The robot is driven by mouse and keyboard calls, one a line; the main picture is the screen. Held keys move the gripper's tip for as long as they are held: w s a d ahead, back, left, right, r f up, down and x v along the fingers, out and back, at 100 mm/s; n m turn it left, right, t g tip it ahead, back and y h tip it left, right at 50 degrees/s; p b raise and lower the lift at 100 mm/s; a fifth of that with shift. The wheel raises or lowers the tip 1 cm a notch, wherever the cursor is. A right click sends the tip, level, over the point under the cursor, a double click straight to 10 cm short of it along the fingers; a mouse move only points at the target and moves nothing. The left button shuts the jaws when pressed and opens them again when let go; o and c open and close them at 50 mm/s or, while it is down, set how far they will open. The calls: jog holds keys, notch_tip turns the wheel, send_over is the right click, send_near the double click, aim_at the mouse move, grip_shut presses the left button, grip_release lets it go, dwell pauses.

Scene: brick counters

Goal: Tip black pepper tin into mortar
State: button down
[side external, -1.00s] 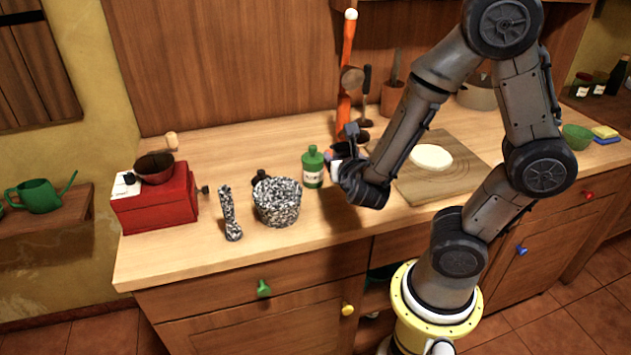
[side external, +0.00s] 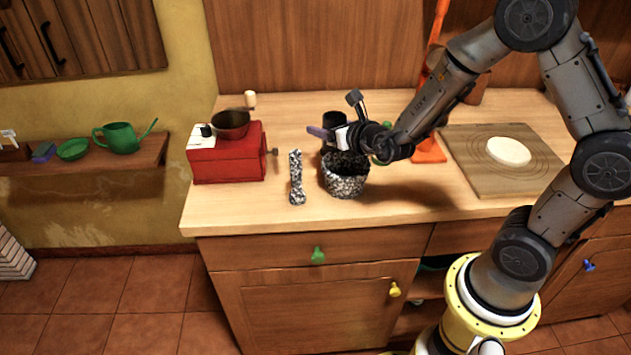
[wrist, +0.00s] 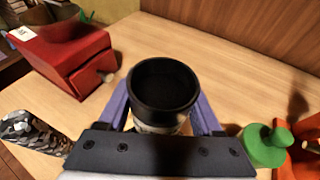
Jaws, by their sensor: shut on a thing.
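The black pepper tin (side external: 334,119) is between the purple fingers of my gripper (side external: 322,134), which is shut on it. In the wrist view the tin (wrist: 165,88) shows its dark round top; its contents cannot be made out. In the side view the tin looks about upright. The mortar (side external: 345,182) is a black-and-white speckled bowl on the counter. My gripper and the tin are above its back rim, and my gripper covers part of its opening. The mortar is hidden in the wrist view.
Farther left is a red grinder box (side external: 228,158) with a dark bowl on top. A green bottle (wrist: 262,147) is right of the tin. A cutting board (side external: 470,175) with white dough lies at right.

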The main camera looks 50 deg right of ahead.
jog(key=shift+s+a+r, duration=0.15)
jog(key=shift+s+r, duration=0.05)
jog(key=shift+r, duration=0.05)
jog(key=s+a+m+g+y, duration=0.1)
jog(key=s+g+y, duration=0.1)
jog(key=s+a+m+g+y, duration=0.1)
jog(key=s+a+g, duration=0.1)
jog(key=s, duration=0.1)
jog(key=s+a+m+g+y, duration=0.1)
jog(key=s+a+g+y, duration=0.1)
jog(key=shift+s+a+f+y, duration=0.15)
jog(key=shift+s+f+y, duration=0.1)
jog(key=shift+f+y, duration=0.1)
jog(key=g+y, duration=0.1)
jog(key=m+g+y, duration=0.1)
jog(key=g+y, duration=0.1)
jog(key=shift+s+a+r+m+y, duration=0.15)
jog(key=shift+s+a+m+y, duration=0.15)
jog(key=shift+a+m+y, duration=0.1)
jog(key=g+y, duration=0.1)
jog(key=y, duration=0.1)
jog(key=r+m+g+y, duration=0.1)
jog(key=g+y, duration=0.1)
jog(key=shift+s+r, duration=0.1)
jog(key=shift+r, duration=0.05)
dwell(0.4)
jog(key=shift+a, duration=0.1)
dwell(0.7)
